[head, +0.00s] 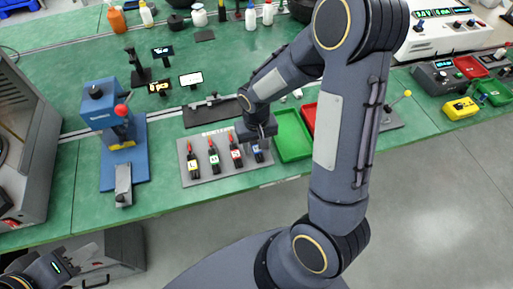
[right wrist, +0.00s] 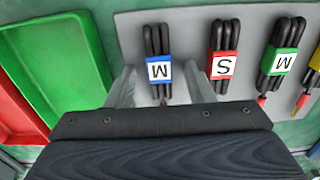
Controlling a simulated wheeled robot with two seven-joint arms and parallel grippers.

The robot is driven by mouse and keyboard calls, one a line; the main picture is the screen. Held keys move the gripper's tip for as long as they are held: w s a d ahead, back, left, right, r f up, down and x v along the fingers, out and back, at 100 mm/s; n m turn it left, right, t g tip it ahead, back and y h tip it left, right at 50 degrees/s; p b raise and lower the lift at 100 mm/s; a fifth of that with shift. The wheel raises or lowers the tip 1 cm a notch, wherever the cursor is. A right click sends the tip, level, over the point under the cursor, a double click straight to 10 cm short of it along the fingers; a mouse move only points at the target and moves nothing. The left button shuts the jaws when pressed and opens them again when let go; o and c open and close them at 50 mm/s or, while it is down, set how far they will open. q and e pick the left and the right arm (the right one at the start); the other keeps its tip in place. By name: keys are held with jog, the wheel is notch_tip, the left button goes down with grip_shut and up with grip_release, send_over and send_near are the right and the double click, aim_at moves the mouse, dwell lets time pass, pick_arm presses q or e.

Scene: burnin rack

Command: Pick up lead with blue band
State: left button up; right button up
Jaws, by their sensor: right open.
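The lead with the blue band (right wrist: 158,68) is a folded black cable with a white letter label. It lies on a grey board (right wrist: 190,88) at the end nearest the green tray, and in the head view it (head: 257,151) is partly covered by my right gripper. My right gripper (right wrist: 160,84) is open, its two fingers apart on either side of this lead; I cannot tell whether they touch it. In the head view my right gripper (head: 260,142) is over the board's right end. My left gripper (head: 40,272) is partly in view at the bottom left; its fingers do not show clearly.
Leads with red (right wrist: 222,65), green (right wrist: 282,60) and yellow (right wrist: 315,58) bands lie beside it on the board. A green tray (right wrist: 52,60) and a red tray (right wrist: 18,115) stand on the other side. A blue press (head: 105,115) stands left of the board.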

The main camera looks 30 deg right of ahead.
grip_shut()
jog(key=shift+r, duration=0.15)
